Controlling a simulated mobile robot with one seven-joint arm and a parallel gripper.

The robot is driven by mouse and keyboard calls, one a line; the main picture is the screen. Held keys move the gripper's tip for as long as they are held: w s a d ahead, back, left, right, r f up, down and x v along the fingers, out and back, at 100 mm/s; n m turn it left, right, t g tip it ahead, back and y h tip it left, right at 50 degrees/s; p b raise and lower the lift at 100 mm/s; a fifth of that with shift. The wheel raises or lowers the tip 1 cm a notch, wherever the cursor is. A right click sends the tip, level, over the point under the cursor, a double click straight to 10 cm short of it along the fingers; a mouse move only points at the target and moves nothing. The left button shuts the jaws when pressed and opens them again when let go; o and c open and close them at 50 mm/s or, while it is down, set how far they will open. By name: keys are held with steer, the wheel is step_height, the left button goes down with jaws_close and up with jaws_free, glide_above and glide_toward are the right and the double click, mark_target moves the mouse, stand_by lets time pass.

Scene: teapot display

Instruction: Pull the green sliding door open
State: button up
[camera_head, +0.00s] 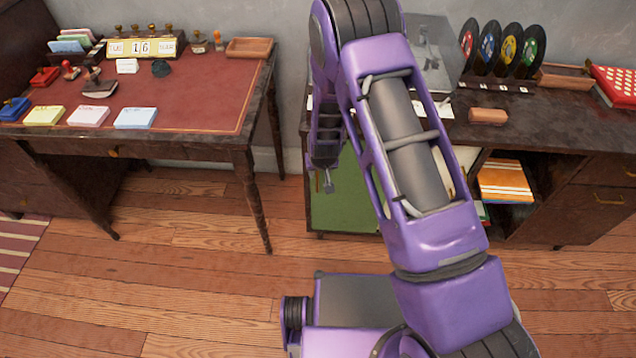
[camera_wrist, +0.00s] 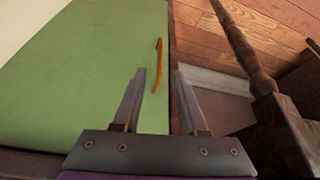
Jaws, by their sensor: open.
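The green sliding door (camera_head: 345,208) is the low front panel of the dark cabinet, partly hidden behind my arm in the head view. In the wrist view, the green door (camera_wrist: 75,75) fills the left and middle, with a thin brass handle (camera_wrist: 158,58) near its right edge. My gripper (camera_wrist: 159,72) is open, and the handle shows between its two fingers in the picture. I cannot tell whether the fingers touch it. In the head view, my gripper (camera_head: 325,182) hangs in front of the door's left part.
A desk (camera_head: 160,140) with a red top stands to the left, and its turned leg (camera_wrist: 238,40) shows in the wrist view. The cabinet top (camera_head: 560,125) bears colored discs (camera_head: 507,50). An open shelf (camera_head: 505,182) holds orange-striped items. Wooden floor (camera_head: 190,290) lies clear in front.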

mark_target(318, 181)
steer(key=b+x, duration=0.1)
steer(key=x, duration=0.9)
steer(key=shift+w+f+b, duration=0.2)
steer(key=shift+f+b, duration=0.1)
steer(key=shift+f, duration=0.05)
jaws_close()
stand_by(0.8)
